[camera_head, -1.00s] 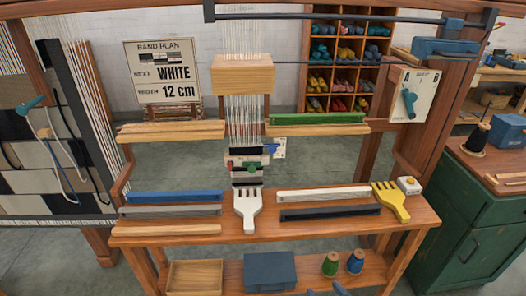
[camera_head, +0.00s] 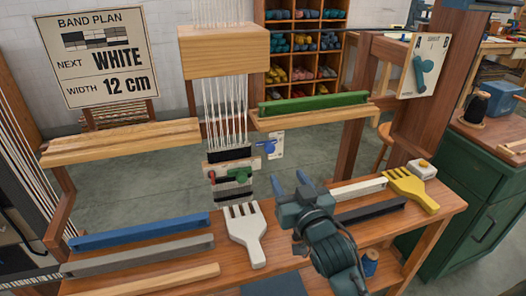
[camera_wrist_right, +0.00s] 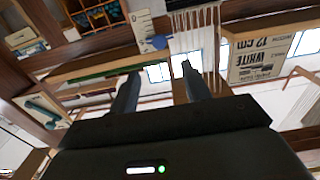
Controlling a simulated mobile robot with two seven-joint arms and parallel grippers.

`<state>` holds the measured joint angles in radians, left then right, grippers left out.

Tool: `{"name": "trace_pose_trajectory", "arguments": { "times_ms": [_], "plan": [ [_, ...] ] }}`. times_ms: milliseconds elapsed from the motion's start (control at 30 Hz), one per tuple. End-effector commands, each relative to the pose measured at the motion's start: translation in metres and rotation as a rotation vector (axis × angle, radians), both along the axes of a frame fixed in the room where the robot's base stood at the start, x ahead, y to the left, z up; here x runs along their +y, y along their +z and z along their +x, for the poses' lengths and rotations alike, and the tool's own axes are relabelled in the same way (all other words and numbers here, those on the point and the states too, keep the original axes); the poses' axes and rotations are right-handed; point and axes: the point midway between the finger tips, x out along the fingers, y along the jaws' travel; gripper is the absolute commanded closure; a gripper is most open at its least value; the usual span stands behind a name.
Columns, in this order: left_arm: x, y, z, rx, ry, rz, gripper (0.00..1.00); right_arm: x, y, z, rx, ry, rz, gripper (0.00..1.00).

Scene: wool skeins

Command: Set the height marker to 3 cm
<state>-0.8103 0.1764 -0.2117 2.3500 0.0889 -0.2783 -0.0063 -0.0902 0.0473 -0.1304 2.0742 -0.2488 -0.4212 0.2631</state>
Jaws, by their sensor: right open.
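A small white scale card (camera_head: 277,152) with a blue marker (camera_head: 267,146) stands just right of the hanging white warp threads. Its marks are too small to read in the head view. The card (camera_wrist_right: 141,24) and its blue marker (camera_wrist_right: 157,42) also show in the wrist view, beyond the fingers. My right gripper (camera_head: 288,181) is open and empty, below and slightly right of the card and apart from it. Its two dark fingers (camera_wrist_right: 158,82) point toward the threads and card in the wrist view. My left gripper is not in view.
A green beam (camera_head: 312,103) lies on the shelf above right. A white comb (camera_head: 245,235) and a yellow comb (camera_head: 412,188) lie on the bench. Open space surrounds the card.

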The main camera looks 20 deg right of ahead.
Motion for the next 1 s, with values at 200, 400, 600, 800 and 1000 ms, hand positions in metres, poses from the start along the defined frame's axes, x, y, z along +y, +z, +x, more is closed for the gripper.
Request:
{"name": "trace_pose_trajectory", "arguments": {
  "times_ms": [200,400,600,800,1000],
  "plan": [
    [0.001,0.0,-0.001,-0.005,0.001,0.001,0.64,0.001,0.001,0.032,-0.002,0.0,-0.001,0.53],
    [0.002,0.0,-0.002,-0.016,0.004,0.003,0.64,0.003,0.0,0.075,-0.001,0.001,-0.001,0.53],
    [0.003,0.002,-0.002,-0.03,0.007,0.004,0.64,0.004,0.0,0.109,0.0,0.001,-0.001,0.53],
    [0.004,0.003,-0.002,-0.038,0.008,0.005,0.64,0.005,0.0,0.126,0.001,0.001,0.0,0.53],
    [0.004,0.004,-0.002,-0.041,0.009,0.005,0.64,0.005,0.0,0.128,0.001,0.001,0.0,0.53]
  ]
}}
